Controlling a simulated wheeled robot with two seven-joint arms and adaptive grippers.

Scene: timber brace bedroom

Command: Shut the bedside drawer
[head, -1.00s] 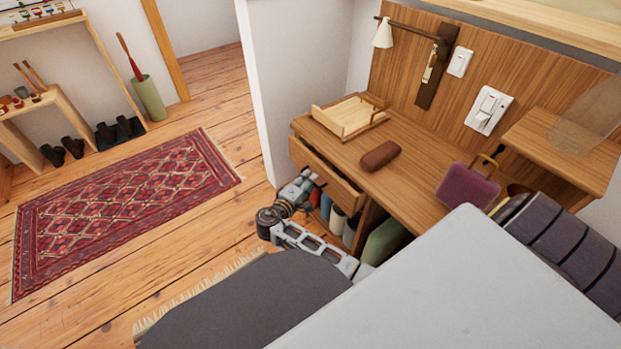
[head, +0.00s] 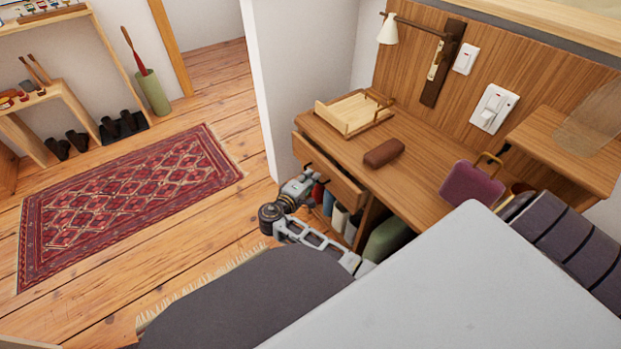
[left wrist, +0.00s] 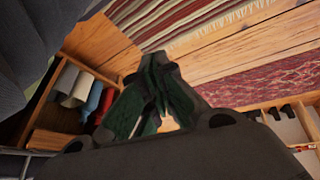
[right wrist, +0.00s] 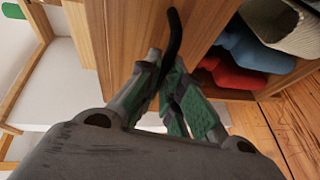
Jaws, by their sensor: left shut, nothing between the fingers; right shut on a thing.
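The bedside drawer (head: 338,178) has a plain wooden front and sits under the left part of the wooden bedside top (head: 415,180). Its front seems to stand slightly out from the top's edge. My right gripper (head: 312,178) is at the drawer front, low beside the floor-side edge. In the right wrist view its fingers (right wrist: 163,75) are shut on the dark curved handle (right wrist: 174,35), with the drawer front (right wrist: 125,30) behind. My left gripper (left wrist: 158,75) is shut and empty in the left wrist view, away from the drawer; I cannot make it out in the head view.
A wooden tray (head: 334,124) and a brown case (head: 384,153) lie on the bedside top. Open floor and a red rug (head: 125,200) lie to the left.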

